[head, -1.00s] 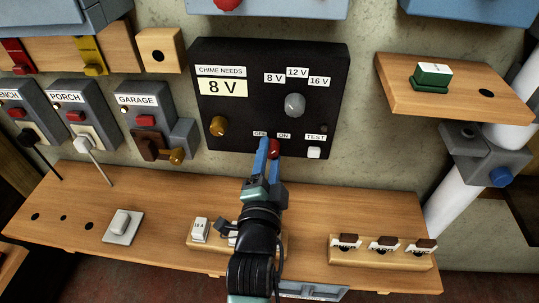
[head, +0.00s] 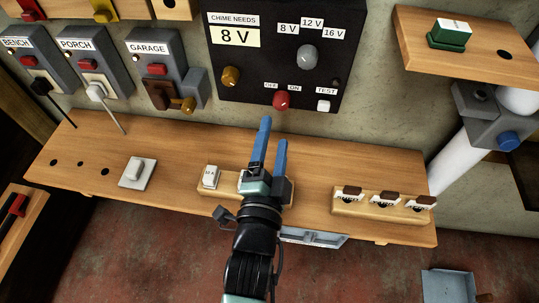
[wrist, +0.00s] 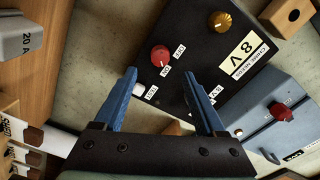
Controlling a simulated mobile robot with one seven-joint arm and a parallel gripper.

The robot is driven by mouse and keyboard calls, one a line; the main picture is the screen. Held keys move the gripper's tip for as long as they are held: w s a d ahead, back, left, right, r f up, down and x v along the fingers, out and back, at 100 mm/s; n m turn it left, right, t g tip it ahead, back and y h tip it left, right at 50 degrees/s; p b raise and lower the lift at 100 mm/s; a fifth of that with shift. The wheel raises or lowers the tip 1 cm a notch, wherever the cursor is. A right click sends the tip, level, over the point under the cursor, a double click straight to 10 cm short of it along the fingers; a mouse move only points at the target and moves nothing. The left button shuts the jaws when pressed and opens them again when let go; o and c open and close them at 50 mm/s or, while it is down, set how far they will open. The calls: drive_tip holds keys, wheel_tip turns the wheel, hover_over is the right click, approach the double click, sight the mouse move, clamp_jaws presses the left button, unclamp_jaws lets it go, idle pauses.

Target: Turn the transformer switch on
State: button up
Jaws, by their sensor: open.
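The transformer is a black box (head: 250,72) on the wall, with the sign "CHIME NEEDS 8 V". Its round red switch knob (head: 281,99) sits at the lower edge under the OFF and ON labels. In the wrist view the red knob (wrist: 160,56) shows unobstructed ahead of the fingertips. Which label it points to is too small to tell. My gripper (head: 273,133) is open and empty, its blue fingers below the knob and apart from it. It also shows in the wrist view (wrist: 159,75).
A grey selector knob (head: 307,56), a brass knob (head: 231,76) and a white test button (head: 323,106) share the panel. A wooden ledge (head: 500,50) juts out at right.

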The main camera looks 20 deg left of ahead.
drive_tip(key=shift+p+v, duration=0.3)
drive_tip(key=shift+v, duration=2.2)
drive_tip(key=w+d+r+n+t, duration=0.2)
drive_tip(key=w+r, duration=0.1)
drive_tip(key=r, duration=0.5)
drive_tip(key=w+d+r+n+t+h, duration=0.1)
drive_tip(key=w+d+r, duration=0.1)
drive_tip(key=r, duration=0.7)
drive_tip(key=w+d+r+n+t, duration=0.2)
drive_tip(key=w+r, duration=0.1)
drive_tip(key=r, duration=0.5)
drive_tip(key=s+d+r+n+t+h, duration=0.1)
drive_tip(key=s+d+r+t, duration=0.15)
drive_tip(key=r, duration=0.55)
drive_tip(key=s+d+r+n+t+h, duration=0.1)
drive_tip(key=s+d+r+n+h, duration=0.15)
drive_tip(key=r, duration=0.45)
drive_tip(key=s+d+r+n+t+h, duration=0.1)
drive_tip(key=s+d+r+t, duration=0.15)
drive_tip(key=r, duration=0.55)
wheel_tip(320, 180, up, 32)
drive_tip(key=g+p, duration=0.1)
drive_tip(key=p, duration=3.1)
drive_tip(key=shift+s+a+f, duration=0.2)
drive_tip(key=shift+s+a, duration=0.1)
drive_tip(key=shift+a, duration=0.15)
drive_tip(key=shift+y, duration=0.25)
